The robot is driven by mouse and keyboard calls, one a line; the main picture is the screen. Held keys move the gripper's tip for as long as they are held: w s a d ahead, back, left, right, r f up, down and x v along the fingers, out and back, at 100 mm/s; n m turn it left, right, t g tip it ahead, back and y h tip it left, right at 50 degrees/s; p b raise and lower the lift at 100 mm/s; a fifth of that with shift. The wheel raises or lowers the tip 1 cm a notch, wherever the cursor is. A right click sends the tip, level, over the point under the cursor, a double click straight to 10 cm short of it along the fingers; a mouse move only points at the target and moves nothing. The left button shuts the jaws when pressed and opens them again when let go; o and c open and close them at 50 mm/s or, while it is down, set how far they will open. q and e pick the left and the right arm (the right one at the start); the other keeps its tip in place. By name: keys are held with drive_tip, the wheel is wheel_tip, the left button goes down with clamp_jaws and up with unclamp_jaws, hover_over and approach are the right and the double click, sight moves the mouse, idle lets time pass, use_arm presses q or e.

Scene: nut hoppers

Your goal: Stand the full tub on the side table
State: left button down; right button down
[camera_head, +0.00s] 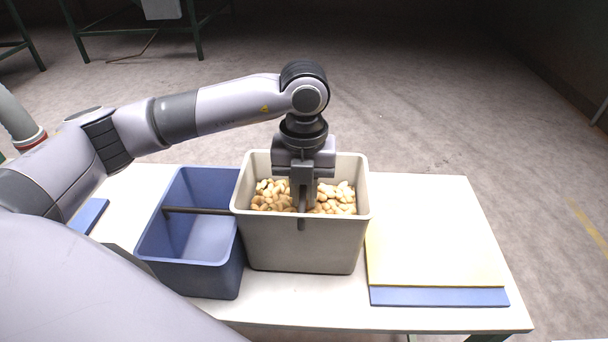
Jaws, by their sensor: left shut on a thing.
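The full tub (304,245) is a grey-beige bin, upright, filled with pale tan nuts (334,199). It is over the white table (300,290), right of an open blue bin; I cannot tell whether its base touches the tabletop. My left gripper (301,208) reaches down from above and is shut on the tub near the middle of its front rim. The gripper hides part of the nuts and the exact grip. My right gripper is not in view. I cannot tell whether this white table is the side table.
The empty blue bin (178,248), with a dark bar across it, stands close to the tub's left. A yellow mat (430,250) and a blue strip (440,296) lie at the table's right, bare of objects. A green-framed stand (135,35) is far back left.

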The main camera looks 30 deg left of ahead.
use_arm(q)
drive_tip(key=shift+w, duration=0.1)
drive_tip(key=c, duration=1.1)
unclamp_jaws()
drive_tip(key=shift+f, duration=0.2)
drive_tip(key=shift+r, duration=0.1)
wheel_tip(320, 180, up, 12)
drive_tip(key=shift+b, duration=0.4)
